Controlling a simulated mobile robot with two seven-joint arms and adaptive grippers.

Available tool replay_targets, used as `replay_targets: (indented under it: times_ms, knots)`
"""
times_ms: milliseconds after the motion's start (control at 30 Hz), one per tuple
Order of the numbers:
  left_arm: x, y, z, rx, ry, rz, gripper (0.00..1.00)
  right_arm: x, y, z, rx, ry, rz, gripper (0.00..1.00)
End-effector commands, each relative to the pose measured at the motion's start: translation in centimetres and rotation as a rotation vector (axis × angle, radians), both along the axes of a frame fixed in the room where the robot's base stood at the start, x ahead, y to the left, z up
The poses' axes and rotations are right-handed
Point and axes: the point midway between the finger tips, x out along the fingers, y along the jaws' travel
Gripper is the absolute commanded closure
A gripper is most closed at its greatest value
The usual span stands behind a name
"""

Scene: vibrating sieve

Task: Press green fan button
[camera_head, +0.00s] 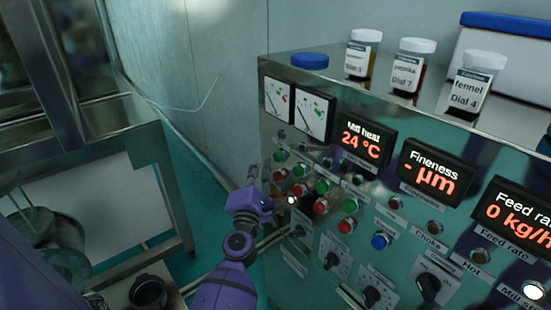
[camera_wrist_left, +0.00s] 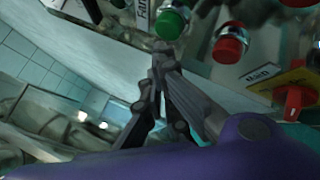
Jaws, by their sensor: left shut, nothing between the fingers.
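The green fan button (camera_wrist_left: 171,22) shows at the top of the left wrist view, beside a label that reads "Fan". My left gripper (camera_wrist_left: 163,52) is shut and empty, its fingertips just below this button in the picture. I cannot tell whether they touch it. The button labels are too small to read there. My right gripper is not in view.
A red button (camera_wrist_left: 230,42) sits right of the green one, with a red rotary switch (camera_wrist_left: 292,100) farther right. Lit displays (camera_head: 365,142) and dials (camera_head: 335,260) fill the panel. Labelled jars (camera_head: 412,68) stand on top. A metal frame (camera_head: 150,140) stands at left.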

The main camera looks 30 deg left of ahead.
Motion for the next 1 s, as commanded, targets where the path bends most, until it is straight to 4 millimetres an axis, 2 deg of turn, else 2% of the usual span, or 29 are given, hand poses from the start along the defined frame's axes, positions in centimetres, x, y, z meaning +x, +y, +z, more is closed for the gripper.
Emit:
replay_targets:
  times_ms: [300, 1000]
  knots:
    - [0.8, -0.4, 0.0, 0.000, 0.000, -0.001, 1.00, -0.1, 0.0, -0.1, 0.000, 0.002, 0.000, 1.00]
    - [1.2, -0.5, 0.0, 0.000, 0.000, 0.000, 1.00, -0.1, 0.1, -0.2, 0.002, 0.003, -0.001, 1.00]
